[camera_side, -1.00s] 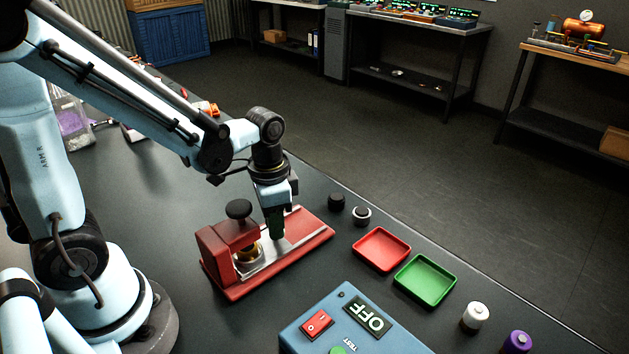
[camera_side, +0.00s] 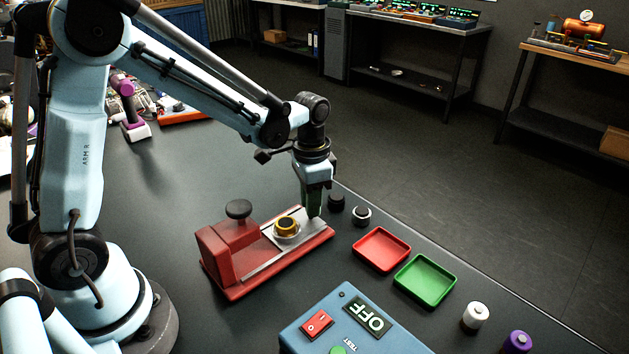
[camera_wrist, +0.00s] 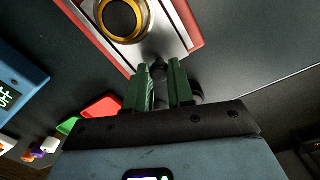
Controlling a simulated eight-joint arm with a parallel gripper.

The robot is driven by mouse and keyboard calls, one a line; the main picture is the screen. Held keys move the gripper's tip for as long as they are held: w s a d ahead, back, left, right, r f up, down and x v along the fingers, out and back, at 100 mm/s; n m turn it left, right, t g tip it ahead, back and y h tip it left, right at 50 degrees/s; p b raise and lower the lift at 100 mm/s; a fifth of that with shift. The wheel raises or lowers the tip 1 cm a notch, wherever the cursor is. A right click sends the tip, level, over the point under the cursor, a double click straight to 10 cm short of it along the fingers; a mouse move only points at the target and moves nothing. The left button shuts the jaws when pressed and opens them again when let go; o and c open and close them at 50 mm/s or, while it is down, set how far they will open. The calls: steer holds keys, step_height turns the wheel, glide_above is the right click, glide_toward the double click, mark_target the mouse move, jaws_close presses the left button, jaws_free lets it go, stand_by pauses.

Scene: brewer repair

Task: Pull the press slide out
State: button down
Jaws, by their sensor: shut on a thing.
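The red press (camera_side: 222,258) stands on the dark bench, with a black knob (camera_side: 238,209) on top of its housing. Its silver slide (camera_side: 268,236) extends out of the housing along the red base toward the back right. A gold and black round part (camera_side: 286,226) sits in the slide, clear of the housing; it also shows in the wrist view (camera_wrist: 122,18). My gripper (camera_side: 313,207) points down at the slide's outer end. In the wrist view, its green fingers (camera_wrist: 165,75) are shut on a small dark handle (camera_wrist: 158,66) at that end.
A red tray (camera_side: 381,249) and a green tray (camera_side: 425,281) lie right of the press. A blue switch box (camera_side: 340,325) is in front. White (camera_side: 475,316) and purple cylinders stand front right.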

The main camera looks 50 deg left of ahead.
steer(key=shift+w, duration=0.3)
steer(key=c, duration=1)
jaws_free()
steer(key=shift+s, duration=0.1)
steer(key=shift+o, duration=0.2)
step_height(320, 180, up, 12)
steer(key=s+f+n+t, duration=0.2)
steer(key=s+n+t, duration=0.2)
steer(key=s+t, duration=0.3)
steer(key=s, duration=0.3)
steer(key=shift+n, duration=0.3)
